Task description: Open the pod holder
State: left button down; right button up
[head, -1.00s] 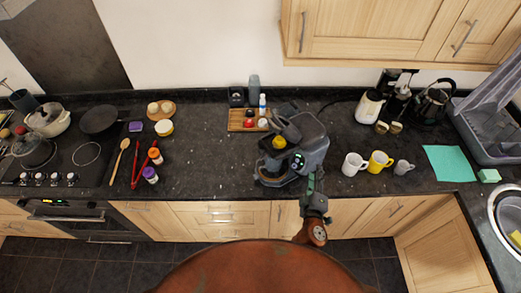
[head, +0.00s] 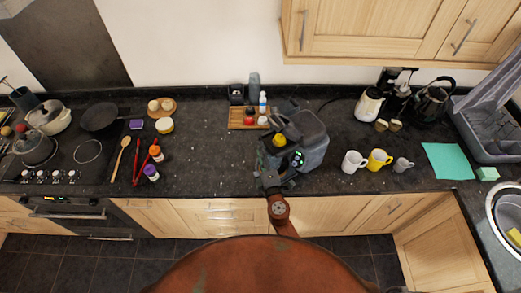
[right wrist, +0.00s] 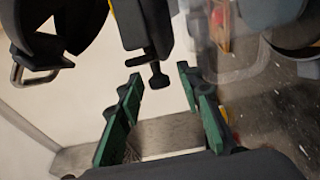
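The dark grey coffee machine (head: 312,138) stands near the counter's front edge, with a yellow piece (head: 279,141) on its left side and small lit buttons on its front. I cannot make out the pod holder for certain in the head view. My right gripper (head: 268,180) is at the machine's front left, low by its base. In the right wrist view its green fingers (right wrist: 160,79) are apart and empty. A dark lever-like part with a knobbed end (right wrist: 157,77) hangs just beyond and between the fingertips; I cannot tell contact. My left gripper is not in view.
A wooden tray (head: 237,125) with small items is behind the machine at left. A white mug (head: 352,162), yellow mug (head: 379,160) and grey mug (head: 402,165) stand to its right. Counter between is clear.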

jog(key=shift+w, duration=0.3)
jog(key=shift+c, duration=0.6)
grip_shut()
